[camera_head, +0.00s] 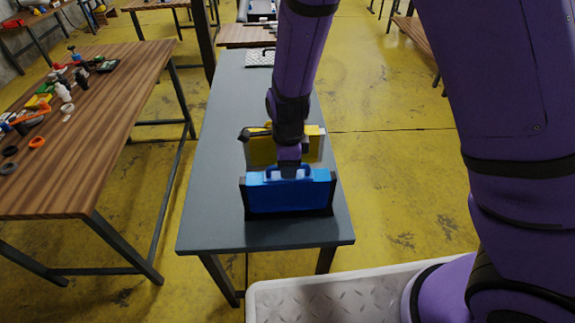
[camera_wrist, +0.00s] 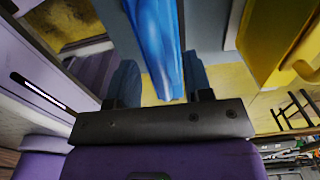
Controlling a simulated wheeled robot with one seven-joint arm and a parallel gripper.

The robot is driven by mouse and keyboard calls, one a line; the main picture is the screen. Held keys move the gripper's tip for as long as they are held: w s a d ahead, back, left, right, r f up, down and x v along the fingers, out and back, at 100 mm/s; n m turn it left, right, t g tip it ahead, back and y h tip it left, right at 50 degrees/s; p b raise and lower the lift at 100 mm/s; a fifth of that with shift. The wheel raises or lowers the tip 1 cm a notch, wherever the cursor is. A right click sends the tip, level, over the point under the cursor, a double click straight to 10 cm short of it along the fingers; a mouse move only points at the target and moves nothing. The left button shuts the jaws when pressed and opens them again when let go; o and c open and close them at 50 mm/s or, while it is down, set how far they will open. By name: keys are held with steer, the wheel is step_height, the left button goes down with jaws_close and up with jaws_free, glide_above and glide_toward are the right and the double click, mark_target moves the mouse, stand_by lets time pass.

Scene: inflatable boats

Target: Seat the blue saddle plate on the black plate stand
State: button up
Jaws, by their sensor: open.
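The blue saddle plate (camera_head: 290,199) stands upright near the front end of the grey table, with a cut-out at its top edge. It sits in the black plate stand (camera_head: 333,207), whose dark edges show at the plate's sides and foot; how fully it is down in the stand cannot be told. My gripper (camera_head: 289,172) is at the plate's top middle, pointing down. In the wrist view, the open fingers of my gripper (camera_wrist: 160,82) stand on either side of the blue plate (camera_wrist: 156,40), with gaps visible.
A yellow plate (camera_head: 262,151) stands upright just behind the blue one, near my wrist. A wooden table (camera_head: 90,125) with tools and small parts stands at the left.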

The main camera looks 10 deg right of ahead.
step_height(320, 180, up, 10)
stand_by(0.4)
steer(key=s+d+r+n+t+y, duration=0.1)
steer(key=s+d+r+n, duration=0.1)
steer(key=d+r+n, duration=0.45)
steer(key=s+d+r+n+t+y, duration=0.1)
steer(key=s+d+r+n, duration=0.2)
steer(key=d+r, duration=0.6)
steer(key=s+d+r+n+t+h, duration=0.1)
steer(key=s+d+r+n, duration=0.3)
steer(key=s, duration=0.3)
steer(key=s+d+r+n+t+h, duration=0.1)
steer(key=s+d+r+n+t, duration=0.1)
steer(key=s+d+r+n, duration=0.3)
steer(key=shift+s, duration=0.85)
steer(key=shift+d, duration=0.1)
